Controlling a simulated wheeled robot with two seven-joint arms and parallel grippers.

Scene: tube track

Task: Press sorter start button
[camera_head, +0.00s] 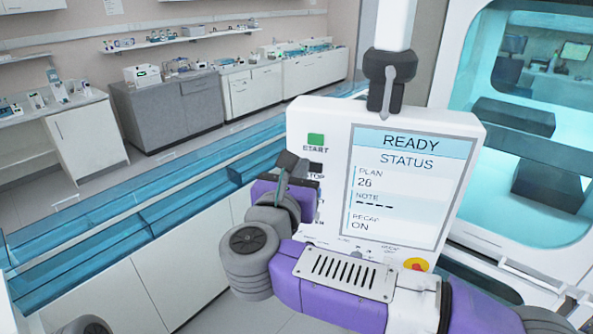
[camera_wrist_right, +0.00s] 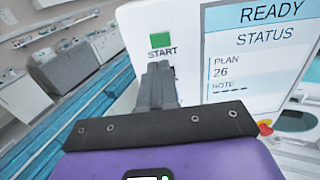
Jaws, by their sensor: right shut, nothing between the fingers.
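The sorter's control panel (camera_head: 365,150) is a white box with a screen that reads READY, STATUS, PLAN 26. The green square start button (camera_head: 316,140) sits at its upper left above the label START. It also shows in the right wrist view (camera_wrist_right: 160,40). My right gripper (camera_head: 300,168) is shut and empty, in front of the panel's left side below the start button. In the right wrist view its dark fingers (camera_wrist_right: 158,68) point at the panel just under the START label. I cannot tell whether they touch the panel. My left gripper is not in view.
A red and yellow knob (camera_head: 416,265) is at the panel's lower right. A dark bracket (camera_head: 384,82) on a white post holds the panel from above. A blue track (camera_head: 130,235) runs along the left. A glass-fronted cabinet (camera_head: 447,55) stands at the right.

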